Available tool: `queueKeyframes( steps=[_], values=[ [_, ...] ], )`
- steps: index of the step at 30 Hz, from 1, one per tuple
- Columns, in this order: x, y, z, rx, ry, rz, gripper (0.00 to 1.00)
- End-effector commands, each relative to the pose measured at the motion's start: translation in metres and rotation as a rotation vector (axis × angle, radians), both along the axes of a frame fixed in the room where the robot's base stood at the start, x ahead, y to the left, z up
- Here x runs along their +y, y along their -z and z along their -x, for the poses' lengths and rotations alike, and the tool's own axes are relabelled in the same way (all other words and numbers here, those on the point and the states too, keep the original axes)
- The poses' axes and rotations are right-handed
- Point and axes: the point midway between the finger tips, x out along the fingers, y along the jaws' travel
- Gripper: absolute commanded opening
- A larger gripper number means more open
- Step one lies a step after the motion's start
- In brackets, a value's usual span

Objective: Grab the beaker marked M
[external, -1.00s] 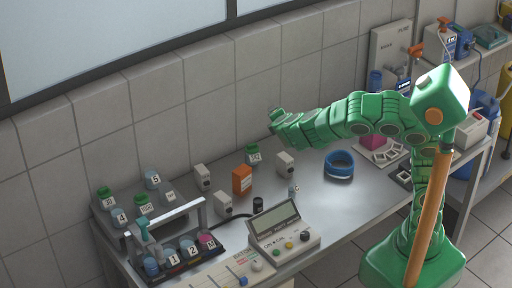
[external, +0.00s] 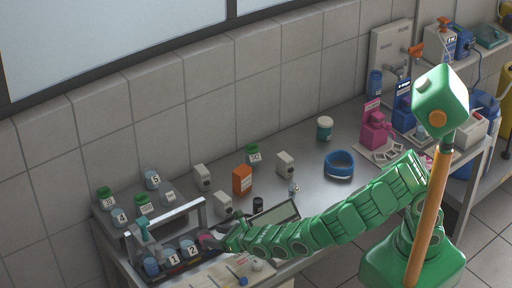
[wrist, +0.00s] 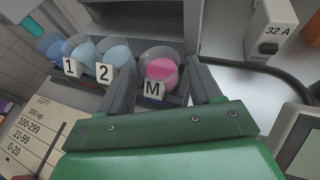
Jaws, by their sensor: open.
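The beaker marked M (wrist: 160,68) holds pink liquid and stands in the front row of the rack in the wrist view. In the external view it is the pink one (external: 207,239), partly covered by my gripper (external: 232,238). My gripper is open; in the wrist view its two fingers (wrist: 165,90) reach toward the beaker, one on each side of its front. The fingers are empty. The M label faces me between them. Beakers 1 (wrist: 62,52) and 2 (wrist: 112,55), with blue liquid, stand left of M.
The rack (external: 198,205) has a raised grey handle frame behind the beakers. A white box marked 32 A (wrist: 268,32) stands right of the rack with a dark cable nearby. A ppm chart (wrist: 38,135) lies at front left. The display device (external: 275,215) is beside my arm.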

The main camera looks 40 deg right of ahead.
Motion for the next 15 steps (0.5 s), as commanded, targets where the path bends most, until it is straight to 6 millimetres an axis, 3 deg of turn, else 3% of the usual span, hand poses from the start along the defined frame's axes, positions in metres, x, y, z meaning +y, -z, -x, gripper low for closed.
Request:
queueKeyframes(
  steps=[5, 15],
  values=[
    [0.003, 0.006, 0.000, 0.001, -0.013, 0.014, 0.64],
    [0.012, 0.018, -0.026, 0.001, -0.008, 0.013, 0.64]
  ],
)
